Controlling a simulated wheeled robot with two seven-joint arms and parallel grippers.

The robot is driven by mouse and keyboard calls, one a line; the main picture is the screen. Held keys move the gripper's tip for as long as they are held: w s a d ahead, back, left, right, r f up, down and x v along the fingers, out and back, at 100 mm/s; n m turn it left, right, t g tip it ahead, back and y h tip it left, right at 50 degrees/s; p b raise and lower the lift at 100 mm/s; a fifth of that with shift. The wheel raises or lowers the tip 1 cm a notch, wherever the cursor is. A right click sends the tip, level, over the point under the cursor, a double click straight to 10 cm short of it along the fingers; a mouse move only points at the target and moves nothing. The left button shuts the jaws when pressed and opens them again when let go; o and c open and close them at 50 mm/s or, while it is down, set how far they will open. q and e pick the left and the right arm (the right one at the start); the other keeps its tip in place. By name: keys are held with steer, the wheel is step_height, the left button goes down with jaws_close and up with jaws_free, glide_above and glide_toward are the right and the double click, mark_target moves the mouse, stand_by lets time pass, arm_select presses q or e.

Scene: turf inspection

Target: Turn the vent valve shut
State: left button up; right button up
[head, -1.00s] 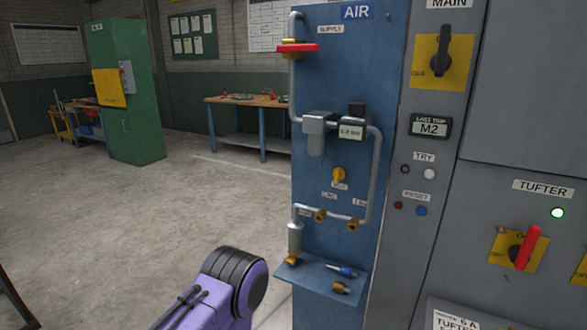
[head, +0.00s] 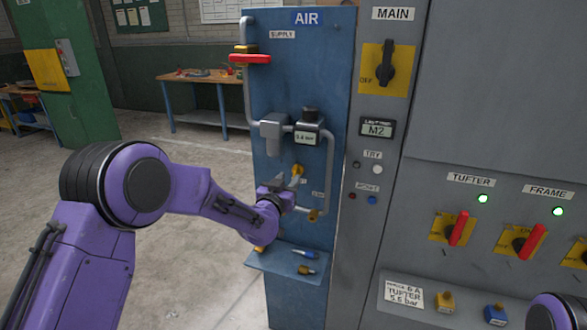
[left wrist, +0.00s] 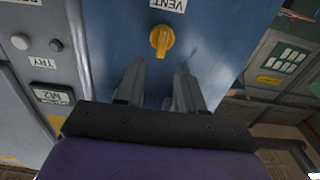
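The vent valve is a small yellow knob (head: 298,170) on the blue air panel (head: 275,80), partly behind my left gripper in the head view. In the left wrist view the knob (left wrist: 161,40) shows whole beside an upside-down VENT label (left wrist: 168,4). My left gripper (head: 284,187) is in front of the panel, close to the knob. In the left wrist view its two fingers (left wrist: 157,85) are apart with nothing between them, and the knob lies beyond the tips, not touched. My right gripper is out of view; only a purple part of that arm shows.
A red supply handle (head: 250,58) and grey pipes (head: 330,160) stand out from the panel. Below, a small shelf (head: 270,262) holds a blue-handled tool (head: 304,254). Grey cabinets with red-handled switches (head: 460,228) stand to the right. Floor to the left is open.

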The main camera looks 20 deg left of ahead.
mark_target(294, 172)
arm_select(q)
steer(key=w+p, duration=0.1)
steer(key=w, duration=0.4)
jaws_close()
steer(key=shift+f+n, duration=0.1)
steer(key=shift+n, duration=0.2)
steer(key=shift+a+f+n+b, duration=0.25)
steer(key=shift+n+b, duration=1.85)
steer(key=shift+n, duration=0.8)
steer(key=shift+a+f+n+b, duration=0.2)
steer(key=shift+n+b, duration=1.95)
steer(key=shift+n, duration=0.75)
steer(key=shift+a+f+n+b, duration=0.25)
steer(key=shift+n+b, duration=1.85)
steer(key=shift+n, duration=0.8)
